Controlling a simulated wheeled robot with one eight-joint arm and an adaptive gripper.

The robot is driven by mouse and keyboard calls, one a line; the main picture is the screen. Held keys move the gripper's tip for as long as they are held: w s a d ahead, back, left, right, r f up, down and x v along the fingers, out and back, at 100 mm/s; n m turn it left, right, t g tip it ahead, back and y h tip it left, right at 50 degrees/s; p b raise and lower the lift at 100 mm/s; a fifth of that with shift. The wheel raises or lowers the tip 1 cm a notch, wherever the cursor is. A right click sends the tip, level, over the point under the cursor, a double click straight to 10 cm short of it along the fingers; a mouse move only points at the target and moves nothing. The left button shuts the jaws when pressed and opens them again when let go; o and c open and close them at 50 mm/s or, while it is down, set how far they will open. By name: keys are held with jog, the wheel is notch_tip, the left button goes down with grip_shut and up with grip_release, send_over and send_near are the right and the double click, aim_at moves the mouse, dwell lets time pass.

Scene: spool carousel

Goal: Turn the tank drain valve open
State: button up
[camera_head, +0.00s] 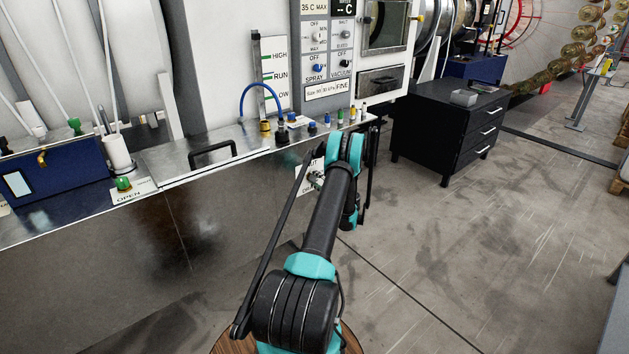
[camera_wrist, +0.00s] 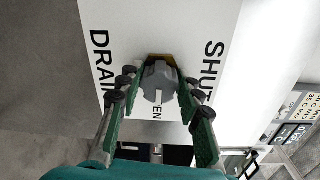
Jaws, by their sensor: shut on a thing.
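The drain valve (camera_wrist: 159,80) shows in the wrist view as a grey faceted knob with a brass-yellow part behind it. It sits in front of a white plate (camera_wrist: 186,27) lettered DRAIN on the left, SHUT on the right and a partly covered word ending in EN below. My gripper (camera_wrist: 157,88) has a finger on each side of the knob and is shut on it. I cannot tell the knob's turned angle for certain. In the head view the plate (camera_head: 303,181) shows beside my arm on the tank's front, and my arm hides most of the valve area.
The steel bench top (camera_head: 215,150) with a black handle (camera_head: 213,153) and several small fittings lies above the valve. A black drawer cabinet (camera_head: 448,133) with a grey tray (camera_head: 464,97) stands to the right. The concrete floor between is clear.

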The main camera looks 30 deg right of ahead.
jog(key=shift+s+d+f, duration=0.1)
jog(key=o, duration=1.2)
jog(key=shift+c, duration=0.2)
jog(key=s, duration=1.2)
jog(key=shift+d+r, duration=0.2)
jog(key=shift+d, duration=0.25)
